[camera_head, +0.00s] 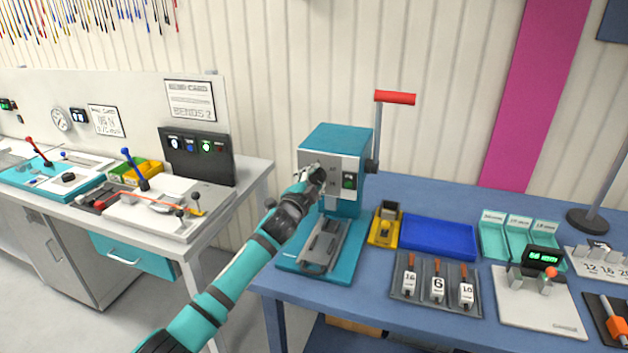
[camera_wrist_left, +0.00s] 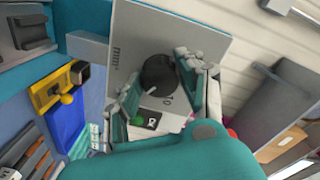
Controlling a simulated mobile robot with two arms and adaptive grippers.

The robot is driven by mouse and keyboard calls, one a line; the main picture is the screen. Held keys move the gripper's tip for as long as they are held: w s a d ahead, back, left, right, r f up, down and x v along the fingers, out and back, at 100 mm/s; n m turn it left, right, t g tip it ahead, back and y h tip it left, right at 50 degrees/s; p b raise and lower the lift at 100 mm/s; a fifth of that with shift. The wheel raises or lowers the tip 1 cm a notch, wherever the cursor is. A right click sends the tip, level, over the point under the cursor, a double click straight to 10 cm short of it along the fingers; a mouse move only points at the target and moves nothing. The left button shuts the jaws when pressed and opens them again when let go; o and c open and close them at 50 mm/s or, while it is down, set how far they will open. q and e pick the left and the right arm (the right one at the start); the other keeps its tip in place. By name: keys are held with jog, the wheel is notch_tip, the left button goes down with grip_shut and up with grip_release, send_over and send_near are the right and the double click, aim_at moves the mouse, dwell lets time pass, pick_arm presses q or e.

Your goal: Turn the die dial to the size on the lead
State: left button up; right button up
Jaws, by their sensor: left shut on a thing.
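The teal die press (camera_head: 337,140) stands on the blue table, with a red-handled lever at its right. My left gripper (camera_head: 318,178) reaches its front panel and mostly hides the dial there. In the left wrist view the dark round die dial (camera_wrist_left: 158,74) sits between the fingers of my left gripper (camera_wrist_left: 161,84), which is shut on it. A number that looks like 10 shows on the panel beside the dial. A small green display (camera_head: 349,181) is on the panel. Tags marked 16, 6 and 10 sit in a grey rack (camera_head: 424,302); I cannot tell which lead is meant.
A yellow holder (camera_head: 385,224) and a blue tray (camera_head: 438,237) lie right of the press. Teal bins (camera_head: 505,238) and a white plate with a display (camera_head: 543,310) are farther right. A white bench (camera_head: 238,190) with other fixtures stands left, across a gap.

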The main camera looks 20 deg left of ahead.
pick_arm(q)
jog(key=o, duration=1.1)
jog(key=shift+o, duration=0.2)
jog(key=shift+s, duration=0.15)
jog(key=s, duration=1.1)
jog(key=shift+s+a+r, duration=0.2)
jog(key=shift+s+a, duration=0.15)
